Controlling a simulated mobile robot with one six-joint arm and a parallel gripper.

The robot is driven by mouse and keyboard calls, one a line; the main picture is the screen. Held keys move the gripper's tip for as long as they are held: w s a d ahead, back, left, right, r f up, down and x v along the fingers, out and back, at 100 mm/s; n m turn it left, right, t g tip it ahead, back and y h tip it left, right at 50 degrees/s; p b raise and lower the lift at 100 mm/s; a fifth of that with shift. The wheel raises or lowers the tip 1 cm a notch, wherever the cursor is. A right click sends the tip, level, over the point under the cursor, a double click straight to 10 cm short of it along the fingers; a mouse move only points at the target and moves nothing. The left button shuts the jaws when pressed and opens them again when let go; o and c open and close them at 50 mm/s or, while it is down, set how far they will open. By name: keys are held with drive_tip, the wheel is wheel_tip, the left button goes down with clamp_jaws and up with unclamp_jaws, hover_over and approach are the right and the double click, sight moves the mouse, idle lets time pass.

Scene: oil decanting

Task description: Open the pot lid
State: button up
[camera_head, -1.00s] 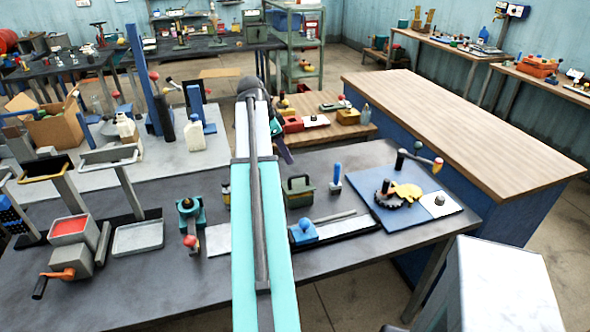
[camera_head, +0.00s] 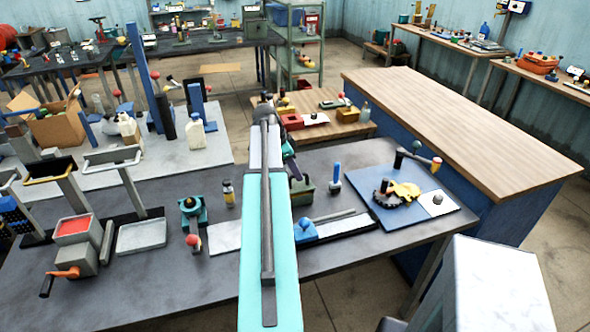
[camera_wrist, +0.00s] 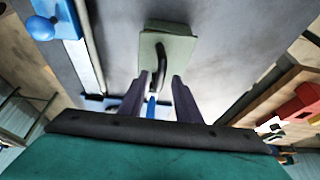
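The pot (camera_head: 302,190) is a small green box-like vessel with a dark handle on top. It stands on the grey table, just right of my arm in the head view. In the wrist view its green lid (camera_wrist: 181,47) shows from above, with the black curved handle (camera_wrist: 161,62) on it. My gripper (camera_wrist: 161,76) is open, with its two purple fingers apart and the handle's near end showing between their tips. I cannot tell whether the fingers touch it. In the head view my arm hides most of the gripper.
A blue upright handle (camera_head: 336,174) stands right of the pot. A blue block with a ball knob (camera_head: 304,229) lies in front. The gear board (camera_head: 435,213) is farther right.

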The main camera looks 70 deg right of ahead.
drive_tip(key=shift+f, duration=0.1)
drive_tip(key=shift+c, duration=0.3)
clamp_jaws()
